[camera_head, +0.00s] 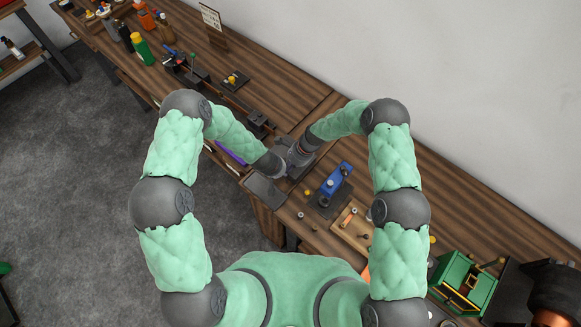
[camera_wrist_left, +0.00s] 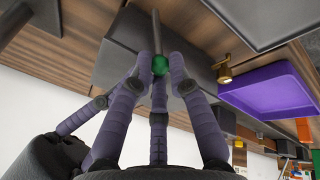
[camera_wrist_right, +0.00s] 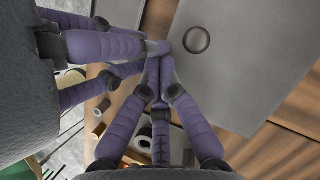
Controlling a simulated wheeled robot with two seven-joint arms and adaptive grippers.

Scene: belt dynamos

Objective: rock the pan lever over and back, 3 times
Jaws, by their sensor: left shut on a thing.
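The lever shows in the left wrist view as a thin grey rod with a green ball knob (camera_wrist_left: 160,65), beside a dark grey box (camera_wrist_left: 125,55). My left gripper (camera_wrist_left: 160,70) is shut on the green knob. In the head view, my left gripper (camera_head: 276,164) meets my right gripper (camera_head: 298,157) over the bench, and they hide the lever. In the right wrist view, my right gripper's fingertips (camera_wrist_right: 158,52) are together with nothing seen between them. They are beside the left gripper's fingers (camera_wrist_right: 95,45), near a grey plate (camera_wrist_right: 235,75) with a dark round knob (camera_wrist_right: 197,40).
A purple tray (camera_head: 230,152) lies to the left of the grippers, and a grey panel (camera_head: 264,189) just in front. A blue device (camera_head: 335,183) stands to the right, near a wooden tray (camera_head: 349,239) of small parts. A green box (camera_head: 465,280) stands farther right.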

